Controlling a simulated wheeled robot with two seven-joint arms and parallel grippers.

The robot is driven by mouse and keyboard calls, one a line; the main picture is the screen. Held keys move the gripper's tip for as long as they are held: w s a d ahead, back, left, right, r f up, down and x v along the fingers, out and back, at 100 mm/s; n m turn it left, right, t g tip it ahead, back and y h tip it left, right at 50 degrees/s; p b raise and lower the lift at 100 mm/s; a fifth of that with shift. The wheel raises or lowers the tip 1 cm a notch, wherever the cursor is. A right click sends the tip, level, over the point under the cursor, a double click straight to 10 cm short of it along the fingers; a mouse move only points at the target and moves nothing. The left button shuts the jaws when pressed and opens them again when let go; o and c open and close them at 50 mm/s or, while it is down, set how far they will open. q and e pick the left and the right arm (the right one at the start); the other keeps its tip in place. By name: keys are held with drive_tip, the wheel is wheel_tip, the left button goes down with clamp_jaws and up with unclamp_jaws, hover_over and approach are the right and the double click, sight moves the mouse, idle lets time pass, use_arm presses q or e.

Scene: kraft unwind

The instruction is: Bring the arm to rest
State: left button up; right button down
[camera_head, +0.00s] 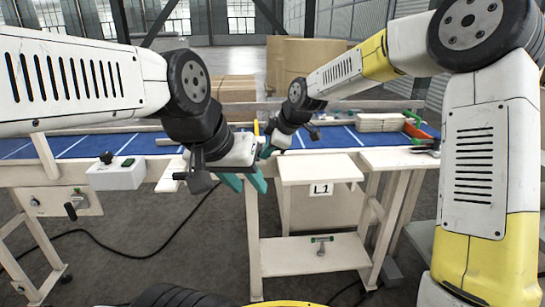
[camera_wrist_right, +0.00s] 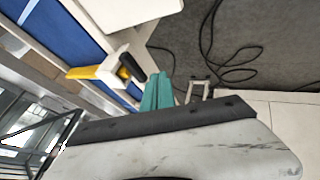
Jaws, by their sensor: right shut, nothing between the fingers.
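My left gripper (camera_head: 244,183) hangs in front of the workbench, near the middle of the head view. Its two teal fingers stand apart, with nothing between them. My right gripper (camera_head: 266,151) is just behind and above it, near the blue-topped bench, partly hidden by the left wrist. In the right wrist view its teal fingers (camera_wrist_right: 157,92) are shut together and empty. My right arm is bent, reaching in from the right of the head view.
The bench has a blue surface (camera_head: 345,136), a white control box (camera_head: 117,174) and a stack of pale boards (camera_head: 380,122). Large brown rolls (camera_head: 310,58) stand behind. A black cable (camera_head: 135,255) lies on the floor.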

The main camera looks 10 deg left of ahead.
drive_tip(key=s+d+r+m+t+h, duration=0.1)
drive_tip(key=s+d+r+m+h, duration=0.1)
drive_tip(key=s+d+r+m, duration=0.65)
drive_tip(key=s+d+r+m+t+h, duration=0.15)
drive_tip(key=s+d, duration=0.45)
drive_tip(key=d, duration=0.7)
drive_tip(key=s+d+f+m, duration=0.3)
drive_tip(key=s+d+m, duration=0.6)
drive_tip(key=s, duration=0.4)
drive_tip(key=shift+s, duration=0.15)
drive_tip(key=shift+d+g, duration=0.1)
drive_tip(key=shift+g, duration=0.15)
